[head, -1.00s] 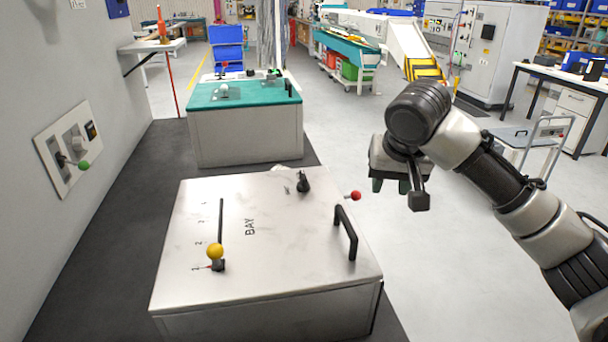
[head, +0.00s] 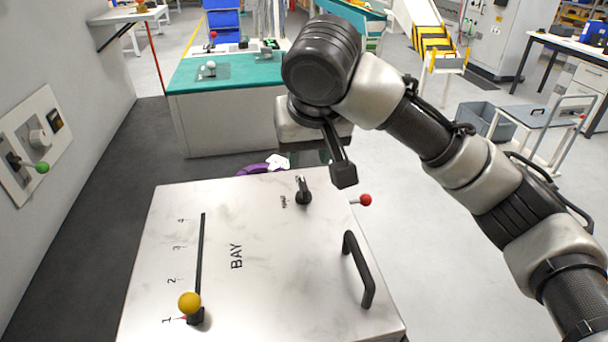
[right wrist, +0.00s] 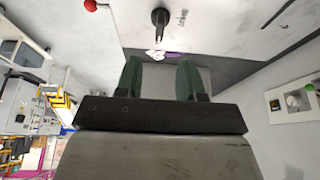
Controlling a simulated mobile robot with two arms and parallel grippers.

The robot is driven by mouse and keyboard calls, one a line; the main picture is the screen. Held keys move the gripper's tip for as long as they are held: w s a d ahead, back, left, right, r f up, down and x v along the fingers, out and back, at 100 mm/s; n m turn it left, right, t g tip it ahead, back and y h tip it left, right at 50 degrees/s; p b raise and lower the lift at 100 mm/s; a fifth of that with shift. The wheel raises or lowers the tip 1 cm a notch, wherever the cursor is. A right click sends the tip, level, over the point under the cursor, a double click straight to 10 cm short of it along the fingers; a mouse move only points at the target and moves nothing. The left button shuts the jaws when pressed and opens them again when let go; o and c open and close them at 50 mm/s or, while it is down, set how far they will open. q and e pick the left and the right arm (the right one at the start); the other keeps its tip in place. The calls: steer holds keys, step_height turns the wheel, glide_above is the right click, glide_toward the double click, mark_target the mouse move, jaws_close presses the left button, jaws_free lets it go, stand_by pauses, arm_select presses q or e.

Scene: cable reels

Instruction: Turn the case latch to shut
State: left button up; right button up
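The case latch (head: 303,193) is a small black knob with a raised pointer on the silver BAY case lid (head: 260,285), near its back right. My left gripper is not in view.
The lid also has a black handle (head: 360,270) and a yellow-knobbed slider (head: 190,303). A red-balled lever (head: 365,200) sticks out at the case's right side. A purple ring-like thing (head: 256,169) lies behind the case, before a teal-topped cabinet (head: 235,72).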

mark_target(304, 185)
steer(key=x, duration=0.4)
steer(key=shift+s+f, duration=0.1)
steer(key=shift+f, duration=0.3)
steer(key=x, duration=0.4)
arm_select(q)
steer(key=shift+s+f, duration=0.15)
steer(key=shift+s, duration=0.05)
arm_select(e)
steer(key=shift+w+f, duration=0.35)
steer(key=shift+f, duration=0.15)
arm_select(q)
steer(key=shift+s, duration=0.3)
arm_select(e)
steer(key=shift+s, duration=0.1)
jaws_close()
